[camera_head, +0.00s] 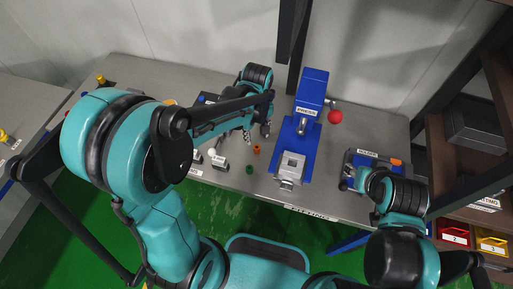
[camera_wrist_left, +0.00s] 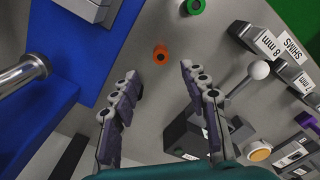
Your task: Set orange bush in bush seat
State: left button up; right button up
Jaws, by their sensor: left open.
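The orange bush (camera_head: 257,148) stands on the grey bench left of the blue press (camera_head: 312,88). In the left wrist view the orange bush (camera_wrist_left: 160,54) shows its dark bore, beyond the fingertips and between their lines. My left gripper (camera_head: 257,132) is open and empty above the bench, just behind the bush in the head view; its two fingers (camera_wrist_left: 160,78) are spread apart in the wrist view. A grey block with a square opening (camera_head: 291,164) sits at the front of the press base; I cannot tell whether it is the bush seat. My right gripper's fingers are not clear.
A green bush (camera_head: 249,170) stands near the orange one, towards the bench front. Shim blocks (camera_head: 217,161) and a white-knobbed lever (camera_wrist_left: 258,70) are close on the other side. A red ball (camera_head: 335,117) is beside the press. A labelled station (camera_head: 375,157) stands at right.

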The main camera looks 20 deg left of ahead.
aim_at(257, 147)
pick_arm(q)
notch_tip(257, 147, down, 7)
jog(key=b, duration=0.3)
jog(key=shift+s+f, duration=0.15)
grip_shut()
